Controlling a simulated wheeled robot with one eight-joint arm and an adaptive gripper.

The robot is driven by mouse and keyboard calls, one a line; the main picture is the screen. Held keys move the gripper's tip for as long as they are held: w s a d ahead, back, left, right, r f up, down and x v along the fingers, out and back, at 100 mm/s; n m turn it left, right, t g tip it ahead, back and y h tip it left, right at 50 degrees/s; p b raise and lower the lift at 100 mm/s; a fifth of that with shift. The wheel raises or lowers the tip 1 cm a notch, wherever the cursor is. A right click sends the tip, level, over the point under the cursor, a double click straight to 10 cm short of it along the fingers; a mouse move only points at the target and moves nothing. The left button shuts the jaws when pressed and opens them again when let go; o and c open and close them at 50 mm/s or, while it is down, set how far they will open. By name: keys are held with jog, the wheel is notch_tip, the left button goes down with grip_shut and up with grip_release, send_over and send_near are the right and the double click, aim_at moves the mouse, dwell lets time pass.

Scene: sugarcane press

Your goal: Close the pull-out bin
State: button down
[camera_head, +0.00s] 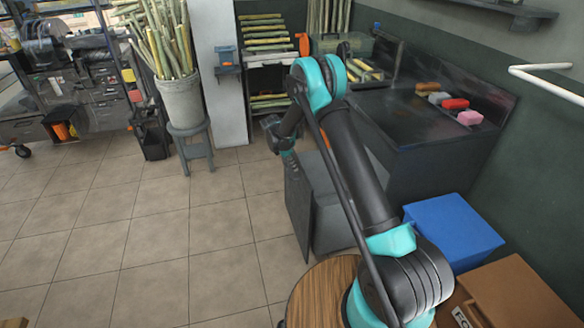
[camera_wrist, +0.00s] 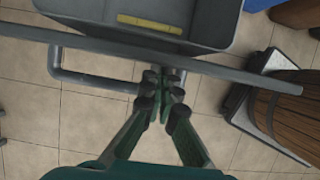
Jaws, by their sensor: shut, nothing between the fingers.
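The pull-out bin (camera_head: 328,207) is a grey box standing out from the dark counter, with a dark front panel (camera_head: 298,208) on its left side. In the wrist view, the grey bin (camera_wrist: 222,32) is at the top, with the panel edge (camera_wrist: 100,42) running across below it. A grey bar handle (camera_wrist: 95,82) sticks out from the panel. My gripper (camera_wrist: 163,78) is shut and empty, its fingertips at the handle's right part, just outside the panel. Whether they touch the handle is unclear. In the head view, my gripper (camera_head: 288,155) is above the panel's top edge, partly hard to make out.
The dark counter (camera_head: 440,130) holds coloured blocks. A blue box (camera_head: 452,228) and a cardboard box (camera_head: 520,292) stand at the right. A round wooden top (camera_head: 312,290) is near the front. A stool (camera_head: 192,145) bears a cane bucket (camera_head: 182,102). Tiled floor at left is clear.

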jog(key=w+d, duration=0.3)
jog(key=d, duration=0.7)
jog(key=w+d, duration=0.3)
jog(key=d, duration=0.7)
jog(key=w+d, duration=0.3)
jog(key=d, duration=0.6)
jog(key=shift+w+d, duration=0.35)
jog(key=shift+d, duration=0.05)
